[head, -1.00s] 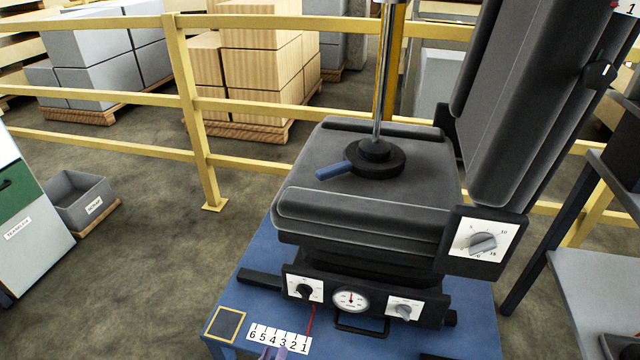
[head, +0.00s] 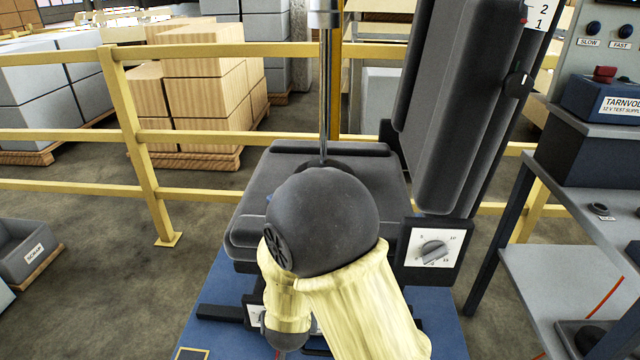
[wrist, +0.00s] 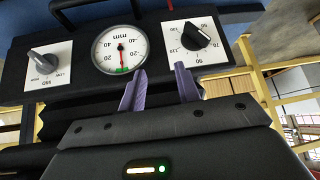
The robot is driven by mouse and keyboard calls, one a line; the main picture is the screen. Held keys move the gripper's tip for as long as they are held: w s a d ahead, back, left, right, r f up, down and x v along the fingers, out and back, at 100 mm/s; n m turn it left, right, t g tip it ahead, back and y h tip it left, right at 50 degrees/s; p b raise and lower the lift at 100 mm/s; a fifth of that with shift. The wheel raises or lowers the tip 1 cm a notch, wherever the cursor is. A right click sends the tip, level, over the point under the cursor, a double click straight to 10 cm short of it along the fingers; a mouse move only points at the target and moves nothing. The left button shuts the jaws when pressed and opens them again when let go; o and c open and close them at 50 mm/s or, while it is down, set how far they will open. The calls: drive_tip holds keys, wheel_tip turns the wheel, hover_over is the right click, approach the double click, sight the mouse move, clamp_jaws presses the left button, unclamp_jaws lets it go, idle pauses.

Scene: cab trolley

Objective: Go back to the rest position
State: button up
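My gripper (wrist: 159,84) shows in the wrist view with two purple fingers apart and nothing between them. In the head view my arm rises in front of the seat, and the gripper itself cannot be made out. The wrist view shows the dark control panel (wrist: 84,64) ahead of the fingers. It carries a round gauge (wrist: 120,50) with a needle, and a dial on each side. The seat (head: 270,190) is dark grey with a tall backrest (head: 440,110). A metal rod (head: 325,100) stands upright on the cushion. My arm hides most of the panel in the head view.
A grey shelf unit (head: 560,265) stands at right, a scrap bin (head: 25,250) at left. Yellow railing (head: 150,190) runs behind. Floor is open at left.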

drive_tip(key=s+d+r+g+h, duration=0.15)
drive_tip(key=s+d+r, duration=0.35)
drive_tip(key=d, duration=0.6)
drive_tip(key=s+d+r+g+y, duration=0.1)
drive_tip(key=s+d+r+g, duration=0.3)
drive_tip(key=d, duration=0.7)
wheel_tip(320, 180, up, 39)
drive_tip(key=s+p, duration=0.1)
drive_tip(key=p, duration=3.6)
drive_tip(key=shift+f+m+t+p, duration=0.2)
drive_tip(key=shift+m+t+p, duration=0.1)
drive_tip(key=shift+m+t, duration=0.1)
drive_tip(key=shift+s+h, duration=0.1)
drive_tip(key=shift+h, duration=0.15)
